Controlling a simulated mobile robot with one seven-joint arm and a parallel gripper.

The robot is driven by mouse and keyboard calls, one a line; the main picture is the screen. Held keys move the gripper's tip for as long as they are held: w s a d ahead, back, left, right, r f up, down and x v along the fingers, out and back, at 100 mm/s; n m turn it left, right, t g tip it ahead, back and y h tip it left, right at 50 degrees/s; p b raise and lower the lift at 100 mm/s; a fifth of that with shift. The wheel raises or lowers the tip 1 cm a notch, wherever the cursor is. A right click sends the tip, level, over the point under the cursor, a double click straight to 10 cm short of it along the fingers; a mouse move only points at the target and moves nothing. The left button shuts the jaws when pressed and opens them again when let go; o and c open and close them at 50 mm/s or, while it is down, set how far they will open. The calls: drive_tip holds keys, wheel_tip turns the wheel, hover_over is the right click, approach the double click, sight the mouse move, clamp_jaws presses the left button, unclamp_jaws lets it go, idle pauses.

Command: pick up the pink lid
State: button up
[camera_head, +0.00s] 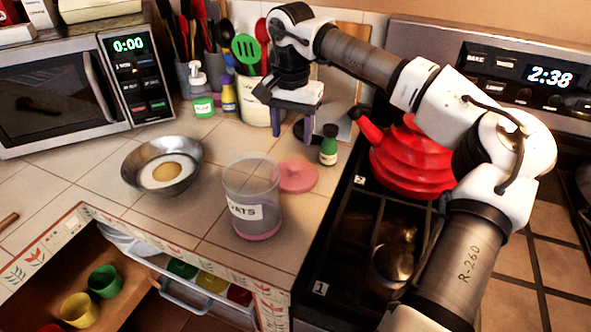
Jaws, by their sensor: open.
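The pink lid (298,177) lies flat on the tiled counter, right behind and to the right of a clear canister (252,205) with a white label and a pink base. The canister hides part of the lid's left edge. My gripper (294,138) points down above and behind the lid, with its two fingers apart and nothing between them. How high the fingertips are above the counter is hard to tell.
A small green bottle (328,146) stands close to the lid's right. A red kettle (410,160) is on the stove at right. A metal bowl (162,166) is at left. Utensil holders and soap stand behind. An open drawer (186,297) is below the counter.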

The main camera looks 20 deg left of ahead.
sight(294, 166)
wheel_tip(294, 166, down, 4)
drive_tip(key=shift+r, duration=0.25)
drive_tip(key=shift+d+f+p, duration=0.15)
drive_tip(key=shift+f+p, duration=0.4)
drive_tip(key=shift+f, duration=0.8)
drive_tip(key=shift+d+f+p, duration=0.1)
drive_tip(key=shift+f+p, duration=0.4)
drive_tip(key=shift+f, duration=0.85)
drive_tip(key=c, duration=1)
